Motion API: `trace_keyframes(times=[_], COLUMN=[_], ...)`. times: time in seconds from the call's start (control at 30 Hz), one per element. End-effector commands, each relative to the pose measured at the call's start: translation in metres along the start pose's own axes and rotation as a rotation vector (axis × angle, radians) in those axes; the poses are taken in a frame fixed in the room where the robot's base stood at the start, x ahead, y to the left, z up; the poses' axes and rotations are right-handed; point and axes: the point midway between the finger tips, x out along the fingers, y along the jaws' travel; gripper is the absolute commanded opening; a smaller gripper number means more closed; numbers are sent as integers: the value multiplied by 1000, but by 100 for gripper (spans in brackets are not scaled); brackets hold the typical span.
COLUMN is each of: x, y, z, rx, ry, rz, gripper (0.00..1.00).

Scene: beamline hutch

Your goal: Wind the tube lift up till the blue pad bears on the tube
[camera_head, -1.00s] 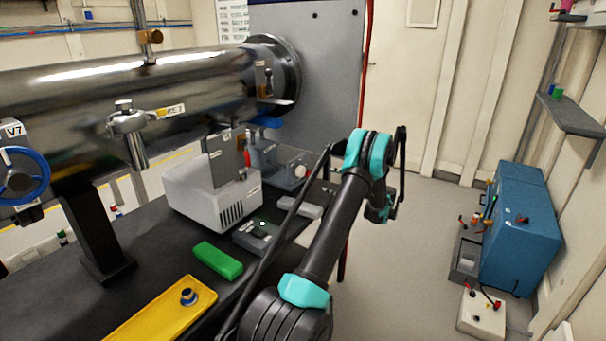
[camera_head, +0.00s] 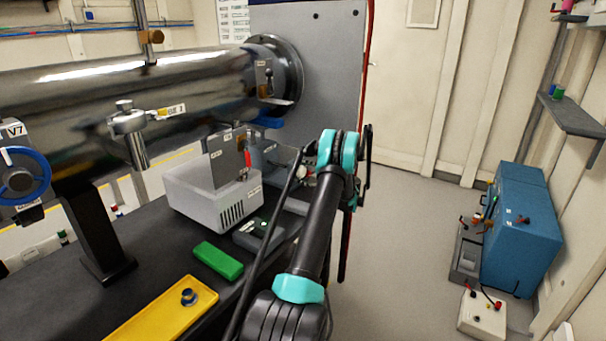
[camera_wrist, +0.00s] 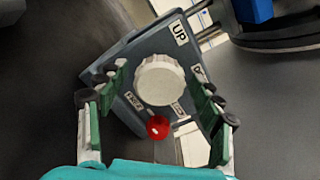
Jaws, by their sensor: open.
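The steel tube (camera_head: 90,85) runs across the left of the head view. The blue pad (camera_head: 268,122) shows under its right end; I cannot tell whether they touch. A blue piece, seemingly the pad (camera_wrist: 258,9), shows at the top right of the wrist view. The grey lift box (camera_wrist: 128,58) carries a round white knob (camera_wrist: 160,79), an "UP" label and a red ball (camera_wrist: 158,127). My gripper (camera_wrist: 159,92) is open, its fingers on both sides of the knob and apart from it. In the head view my arm hides most of the lift box.
A pale grey box (camera_head: 205,195) with an upright plate stands left of my arm on the dark bench. A green block (camera_head: 218,261) and a yellow tray (camera_head: 150,318) lie nearer. A blue cabinet (camera_head: 520,230) stands at the right; the floor between is clear.

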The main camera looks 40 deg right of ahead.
Motion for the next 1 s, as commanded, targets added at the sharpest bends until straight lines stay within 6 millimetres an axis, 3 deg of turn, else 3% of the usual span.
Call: trace_keyframes(times=[0.23,0.63,0.77,1.0], x=[1,0,0,0], y=[0,0,0,1], z=[0,0,0,0], rx=[0,0,-22,-225], ry=[0,0,0,0], rz=[0,0,1,1], gripper=[66,17,17,17])
